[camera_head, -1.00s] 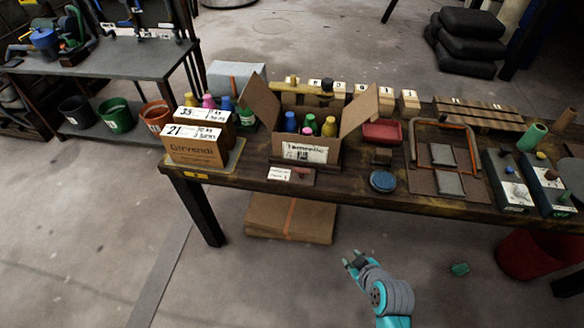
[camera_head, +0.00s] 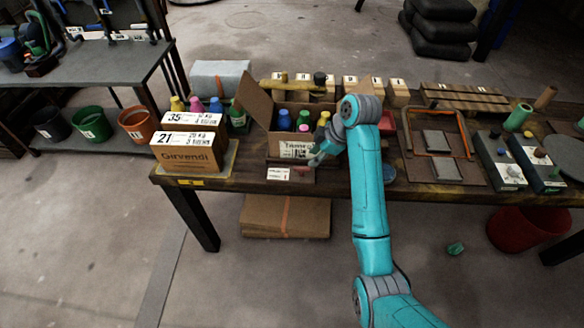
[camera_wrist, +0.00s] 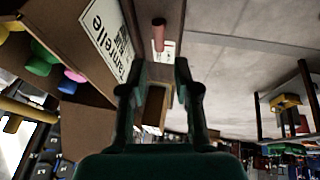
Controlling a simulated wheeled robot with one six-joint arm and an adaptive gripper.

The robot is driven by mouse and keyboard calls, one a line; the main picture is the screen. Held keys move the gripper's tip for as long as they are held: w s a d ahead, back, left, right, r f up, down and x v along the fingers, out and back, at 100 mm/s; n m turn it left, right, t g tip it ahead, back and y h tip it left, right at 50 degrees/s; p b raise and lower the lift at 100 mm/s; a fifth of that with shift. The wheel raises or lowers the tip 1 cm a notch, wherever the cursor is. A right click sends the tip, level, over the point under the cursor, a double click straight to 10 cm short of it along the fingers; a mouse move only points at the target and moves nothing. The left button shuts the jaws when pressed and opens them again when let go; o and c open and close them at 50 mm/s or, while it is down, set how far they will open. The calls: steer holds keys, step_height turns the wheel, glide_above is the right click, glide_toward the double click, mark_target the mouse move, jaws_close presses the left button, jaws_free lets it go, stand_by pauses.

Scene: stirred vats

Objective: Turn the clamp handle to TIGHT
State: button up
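The clamp's white label (camera_head: 279,173) sits at the front edge of the table, with a small reddish part (camera_head: 301,172) beside it that looks like the handle. In the wrist view a short pink-red handle (camera_wrist: 158,35) stands out beyond my fingertips, near a white label (camera_wrist: 168,50). Its lettering is too small to read. My gripper (camera_head: 316,158) is in front of the open carton, just above and right of the clamp. In the wrist view my gripper (camera_wrist: 157,75) has its fingers apart, with nothing held between them.
The open carton (camera_head: 277,140) with coloured bottles stands right behind my gripper; its wall (camera_wrist: 85,45) is close on the left in the wrist view. Labelled boxes (camera_head: 188,150) stand to the left. A clamp frame and tiles lie on a board (camera_head: 468,172) to the right.

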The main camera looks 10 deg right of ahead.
mark_target(302, 168)
steer(key=x, duration=1)
steer(key=shift+w+a+f, duration=0.15)
steer(key=shift+a+f, duration=0.1)
jaws_close()
